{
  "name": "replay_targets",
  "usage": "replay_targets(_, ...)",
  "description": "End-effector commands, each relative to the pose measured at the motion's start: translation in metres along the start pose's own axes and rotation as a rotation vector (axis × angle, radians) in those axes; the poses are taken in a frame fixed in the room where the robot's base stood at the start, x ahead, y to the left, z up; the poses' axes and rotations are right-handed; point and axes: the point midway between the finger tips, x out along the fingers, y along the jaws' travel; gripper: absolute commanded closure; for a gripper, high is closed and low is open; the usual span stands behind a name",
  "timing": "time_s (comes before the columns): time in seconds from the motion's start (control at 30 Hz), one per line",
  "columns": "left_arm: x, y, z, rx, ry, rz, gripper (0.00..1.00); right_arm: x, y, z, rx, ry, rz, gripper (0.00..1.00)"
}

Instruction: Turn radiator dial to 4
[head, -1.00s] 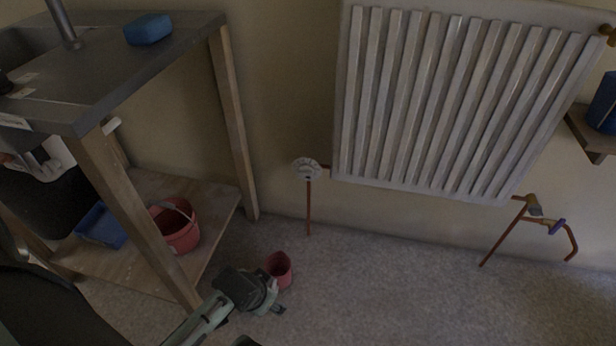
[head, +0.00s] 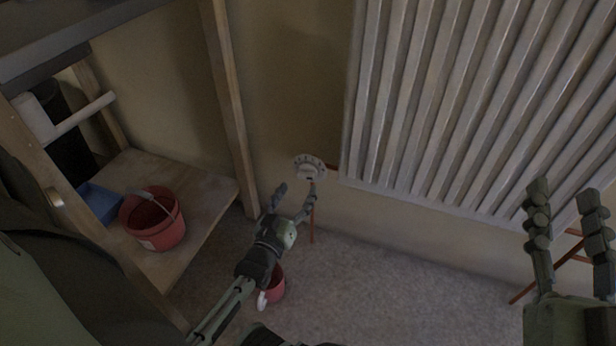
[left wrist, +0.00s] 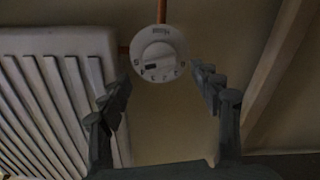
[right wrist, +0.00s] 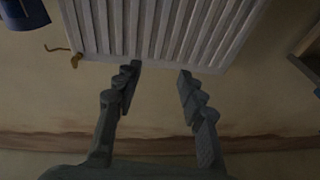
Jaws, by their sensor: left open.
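The radiator dial (head: 309,168) is a round white knob with markings on a copper pipe, at the lower left corner of the white radiator (head: 440,110). In the left wrist view the dial (left wrist: 158,54) faces me, with a dark slot-like mark; its numbers are too small to read. My left gripper (head: 295,190) is open just below the dial. In the left wrist view its fingertips (left wrist: 160,80) lie on either side of the dial's lower part, seemingly without touching. My right gripper (head: 565,195) is open and empty in front of the radiator's lower right; its fingers (right wrist: 157,80) show apart in the right wrist view.
A wooden bench (head: 228,100) with a lower shelf stands at the left, holding a red bucket (head: 155,220) and a blue box (head: 98,202). A small red pot (head: 277,285) stands on the floor beneath my left gripper. Copper pipes (head: 530,288) lie behind my right gripper.

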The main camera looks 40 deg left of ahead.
Motion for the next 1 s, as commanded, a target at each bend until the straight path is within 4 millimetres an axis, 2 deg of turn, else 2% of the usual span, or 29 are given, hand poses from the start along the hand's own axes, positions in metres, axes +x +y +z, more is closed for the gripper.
replay_targets(0.1,0.022,0.000,0.000,0.001,0.003,0.001,0.36,-0.001,-0.004,-0.011,0.011,0.067,-0.007,0.60)
replay_targets(0.33,0.053,0.000,0.000,0.002,0.000,0.001,0.36,-0.002,-0.005,-0.028,0.016,0.163,-0.009,0.60)
replay_targets(0.5,0.062,0.000,0.000,0.002,-0.002,0.001,0.36,-0.002,-0.004,-0.033,0.014,0.189,-0.008,0.60)
replay_targets(0.73,0.062,0.000,0.000,0.002,-0.002,0.001,0.36,-0.002,-0.004,-0.033,0.014,0.190,-0.008,0.60)
replay_targets(1.0,0.062,0.000,0.000,0.002,-0.002,0.001,0.70,-0.002,-0.004,-0.033,0.014,0.190,-0.008,0.60)
